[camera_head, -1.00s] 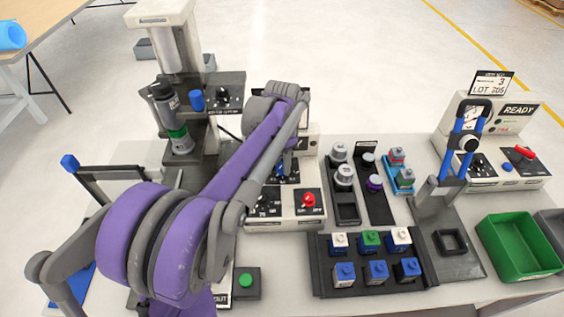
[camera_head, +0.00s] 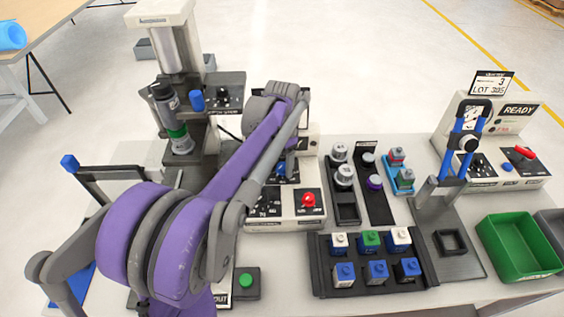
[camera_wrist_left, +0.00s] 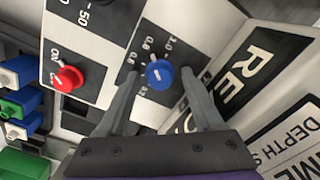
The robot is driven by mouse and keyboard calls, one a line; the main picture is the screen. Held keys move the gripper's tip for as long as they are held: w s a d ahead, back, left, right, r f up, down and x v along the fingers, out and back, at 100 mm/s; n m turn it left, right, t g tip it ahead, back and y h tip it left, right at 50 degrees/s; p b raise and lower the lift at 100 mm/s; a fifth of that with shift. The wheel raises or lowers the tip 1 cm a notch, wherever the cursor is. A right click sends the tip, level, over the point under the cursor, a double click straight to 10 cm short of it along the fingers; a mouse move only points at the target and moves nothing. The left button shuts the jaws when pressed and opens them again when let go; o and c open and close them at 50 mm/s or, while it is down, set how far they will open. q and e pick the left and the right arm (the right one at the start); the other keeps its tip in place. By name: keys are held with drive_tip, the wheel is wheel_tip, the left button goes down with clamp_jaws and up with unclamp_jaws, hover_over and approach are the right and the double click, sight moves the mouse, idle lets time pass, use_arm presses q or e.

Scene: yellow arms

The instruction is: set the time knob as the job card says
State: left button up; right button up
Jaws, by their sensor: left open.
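My left gripper (camera_wrist_left: 160,84) is open, one finger on each side of the knob; contact is not clear. In the head view the gripper (camera_head: 288,158) is above the control box (camera_head: 290,221), partly hidden by my purple arm. A card reading 3, LOT 305 (camera_head: 491,83) stands at the right back. My right gripper is not in view.
A red knob (camera_wrist_left: 68,79) is beside the blue one, also seen in the head view (camera_head: 308,200). A black tray (camera_head: 325,283) of several blocks, a green bin (camera_head: 519,248) and a green button (camera_head: 246,280) stand nearby. A press (camera_head: 175,50) rises behind.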

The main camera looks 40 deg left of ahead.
sight(282, 166)
use_arm(q)
drive_tip(key=shift+r, duration=0.1)
wheel_tip(282, 166, up, 11)
drive_tip(key=shift+f+p, duration=0.2)
drive_tip(key=shift+p, duration=0.15)
